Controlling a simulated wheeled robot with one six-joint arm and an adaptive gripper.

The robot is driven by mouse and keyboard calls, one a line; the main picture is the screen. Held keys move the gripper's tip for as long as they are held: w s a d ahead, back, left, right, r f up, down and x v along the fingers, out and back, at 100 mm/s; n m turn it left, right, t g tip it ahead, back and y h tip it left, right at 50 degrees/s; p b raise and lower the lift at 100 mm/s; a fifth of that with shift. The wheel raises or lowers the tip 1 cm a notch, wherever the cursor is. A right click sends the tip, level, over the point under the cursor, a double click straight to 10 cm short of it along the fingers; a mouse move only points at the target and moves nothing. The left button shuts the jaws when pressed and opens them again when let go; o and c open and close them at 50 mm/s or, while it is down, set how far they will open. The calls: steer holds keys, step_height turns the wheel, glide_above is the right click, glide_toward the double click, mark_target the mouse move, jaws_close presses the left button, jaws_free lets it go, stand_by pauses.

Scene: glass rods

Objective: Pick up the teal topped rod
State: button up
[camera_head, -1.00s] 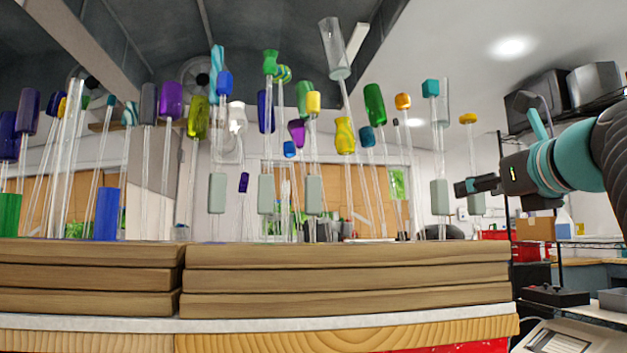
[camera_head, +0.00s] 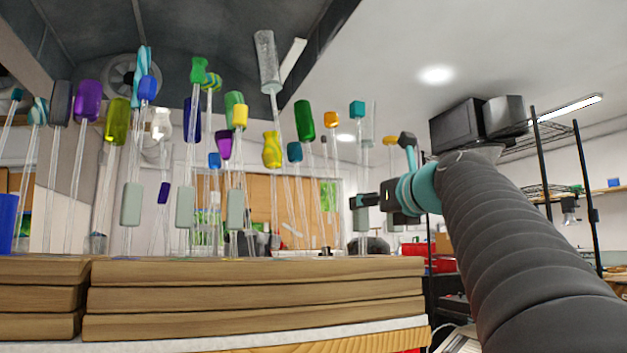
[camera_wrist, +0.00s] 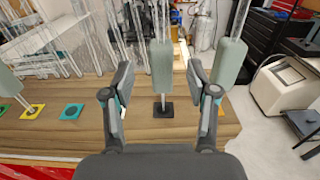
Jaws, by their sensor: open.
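The teal topped rod (camera_head: 357,110) stands upright at the right of the rod group in the head view, a clear shaft under a teal block. A grey-green grip piece sits low on its shaft, partly hidden by my gripper (camera_head: 362,201). In the wrist view, my gripper (camera_wrist: 161,98) is open, with one finger on each side of an upright rod with a grey-green grip piece (camera_wrist: 161,68). That rod stands over a black square (camera_wrist: 163,110). The fingers look apart from it. Its top is out of the wrist view.
A second grey-green grip piece (camera_wrist: 229,62) stands just right of my gripper. The rods stand on stacked wooden boards (camera_head: 250,300).

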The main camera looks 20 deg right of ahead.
mark_target(363, 232)
steer(key=w, duration=0.4)
steer(key=shift+w+f, duration=0.2)
steer(key=shift+w, duration=0.1)
jaws_close()
steer(key=shift+r, duration=0.1)
